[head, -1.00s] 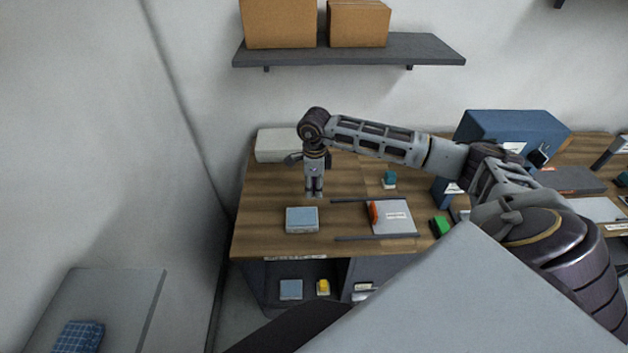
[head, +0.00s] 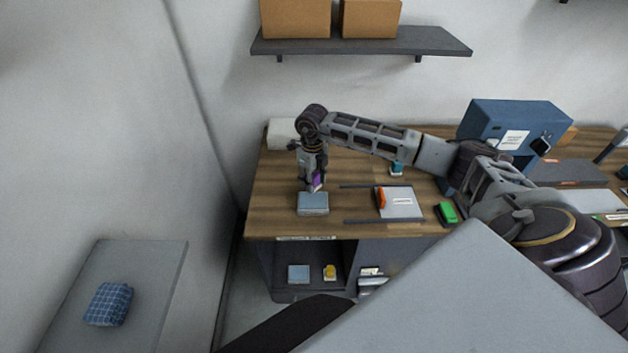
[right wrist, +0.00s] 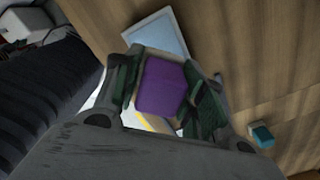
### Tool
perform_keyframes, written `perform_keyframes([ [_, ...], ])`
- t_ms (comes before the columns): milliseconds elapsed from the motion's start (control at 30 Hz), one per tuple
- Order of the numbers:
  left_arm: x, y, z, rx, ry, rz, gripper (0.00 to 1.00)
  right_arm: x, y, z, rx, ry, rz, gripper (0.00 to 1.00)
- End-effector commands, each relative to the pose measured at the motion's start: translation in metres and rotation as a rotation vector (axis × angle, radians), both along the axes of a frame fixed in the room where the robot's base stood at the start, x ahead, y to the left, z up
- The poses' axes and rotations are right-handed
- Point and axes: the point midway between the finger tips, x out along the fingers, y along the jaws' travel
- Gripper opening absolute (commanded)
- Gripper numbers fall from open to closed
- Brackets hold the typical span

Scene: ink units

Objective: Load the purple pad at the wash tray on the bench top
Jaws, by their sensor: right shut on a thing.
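My right gripper (head: 317,184) is shut on the purple pad (head: 317,181), which also shows between the fingers in the right wrist view (right wrist: 162,87). The pad is just behind and above the light blue wash tray (head: 313,204) on the bench top. In the right wrist view the tray (right wrist: 160,33) is partly hidden behind the gripper and pad. I cannot tell whether the pad touches its rim. My left gripper is not in view.
A grey panel with an orange piece (head: 399,203) lies between dark rails right of the tray. A green block (head: 447,213) and a teal block (head: 397,169) stand nearby. A similar blue tray (head: 298,274) and a yellow item (head: 330,272) sit on the lower shelf.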

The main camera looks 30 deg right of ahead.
Motion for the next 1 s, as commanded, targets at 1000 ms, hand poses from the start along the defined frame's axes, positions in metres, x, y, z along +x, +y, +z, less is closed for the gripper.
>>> perform_keyframes([
  [1000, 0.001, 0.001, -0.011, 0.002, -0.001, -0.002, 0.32, 0.000, 0.001, -0.022, 0.000, 0.000, -0.029, 0.22],
])
